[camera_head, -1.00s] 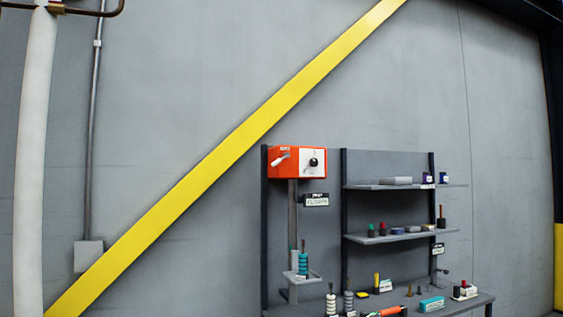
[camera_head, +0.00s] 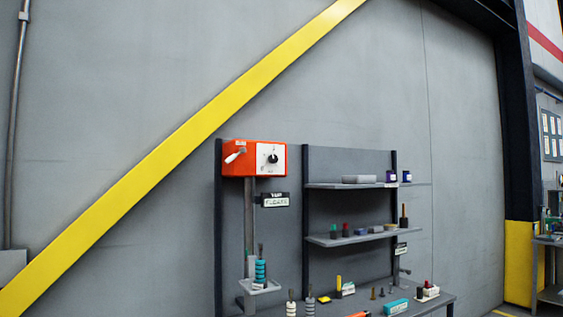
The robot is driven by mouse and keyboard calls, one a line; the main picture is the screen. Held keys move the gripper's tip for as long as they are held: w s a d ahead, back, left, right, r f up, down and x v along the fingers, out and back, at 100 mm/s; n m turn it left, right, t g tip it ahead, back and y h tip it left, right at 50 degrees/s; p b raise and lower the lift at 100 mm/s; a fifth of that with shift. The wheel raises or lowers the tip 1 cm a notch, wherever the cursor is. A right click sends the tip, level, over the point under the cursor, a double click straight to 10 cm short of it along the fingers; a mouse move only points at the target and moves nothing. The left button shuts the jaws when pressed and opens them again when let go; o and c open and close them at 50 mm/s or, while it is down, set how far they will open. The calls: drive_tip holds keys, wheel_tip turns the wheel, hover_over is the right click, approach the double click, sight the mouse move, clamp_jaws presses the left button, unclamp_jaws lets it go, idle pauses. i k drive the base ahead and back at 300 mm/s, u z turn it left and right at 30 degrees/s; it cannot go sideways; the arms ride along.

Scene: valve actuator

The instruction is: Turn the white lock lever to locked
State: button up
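The white lock lever (camera_head: 235,156) is on the left part of the orange actuator box (camera_head: 240,170), at the top of a grey post. The lever is tilted, with its lower left end and upper right end apart in height. A white plate with a black knob (camera_head: 272,158) sits on the box's right part. Labels on the box are too small to read. My gripper is not in this view.
A workbench (camera_head: 430,304) below the box holds several small tools and bottles. Two shelves (camera_head: 322,239) with small items are right of the box. A small tray (camera_head: 262,288) holds a teal ringed item. A yellow-based pillar (camera_head: 520,262) stands at the far right.

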sight(242, 150)
drive_tip(key=z, duration=0.15)
drive_tip(key=i, duration=0.7)
drive_tip(key=u, duration=0.8)
drive_tip(key=i, duration=0.7)
drive_tip(key=u, duration=0.75)
